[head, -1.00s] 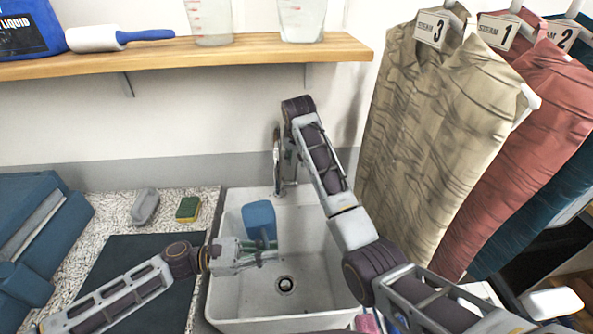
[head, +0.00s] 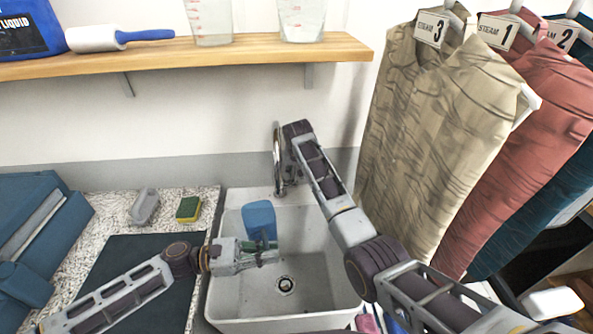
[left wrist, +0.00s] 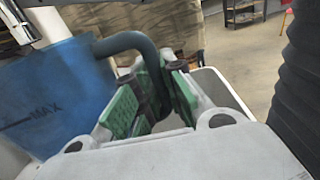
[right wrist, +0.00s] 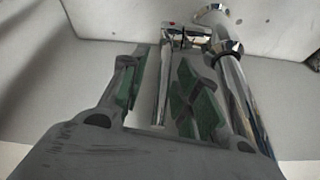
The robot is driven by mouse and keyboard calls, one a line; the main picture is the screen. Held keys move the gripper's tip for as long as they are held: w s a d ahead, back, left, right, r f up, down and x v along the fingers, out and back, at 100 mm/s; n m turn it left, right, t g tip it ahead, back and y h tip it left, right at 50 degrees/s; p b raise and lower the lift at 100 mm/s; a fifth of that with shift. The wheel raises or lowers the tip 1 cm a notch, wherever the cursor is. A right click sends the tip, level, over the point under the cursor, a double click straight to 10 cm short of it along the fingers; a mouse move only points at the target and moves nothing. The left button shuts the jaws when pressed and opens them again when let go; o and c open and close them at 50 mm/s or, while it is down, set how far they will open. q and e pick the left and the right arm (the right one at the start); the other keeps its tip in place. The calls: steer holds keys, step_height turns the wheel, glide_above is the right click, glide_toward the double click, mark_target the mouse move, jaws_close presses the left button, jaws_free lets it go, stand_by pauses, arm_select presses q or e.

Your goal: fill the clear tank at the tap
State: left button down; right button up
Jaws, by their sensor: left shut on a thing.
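A blue see-through tank (head: 259,219) is in the sink, below the tap. In the left wrist view its wall (left wrist: 55,95) carries a MAX line, and I cannot tell its water level. My left gripper (head: 268,252) is shut on the tank's handle (left wrist: 150,60). The chrome tap (head: 278,160) stands at the sink's back edge, partly hidden by my right arm. My right gripper (right wrist: 162,95) is at the tap, fingers apart, with a slim chrome part (right wrist: 163,80) between them. A thicker chrome pipe (right wrist: 235,85) runs beside the right finger. No water stream is visible.
The white sink (head: 235,303) has a drain (head: 285,285) in clear floor. A sponge (head: 189,209) and a grey object (head: 144,206) lie on the left counter. A shelf (head: 170,55) with jugs hangs above. Shirts (head: 430,140) hang close to my right arm.

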stand_by(0.3)
jaws_close()
steer(key=shift+s+f+t, duration=0.1)
steer(key=shift+s+t, duration=0.1)
steer(key=shift+t, duration=0.1)
stand_by(0.4)
steer(key=shift+s+f+t, duration=0.1)
steer(key=shift+s+t, duration=0.6)
steer(key=shift+t, duration=0.65)
steer(key=shift+s+t, duration=0.7)
steer(key=shift+t, duration=0.65)
jaws_free()
steer(key=shift+s, duration=0.15)
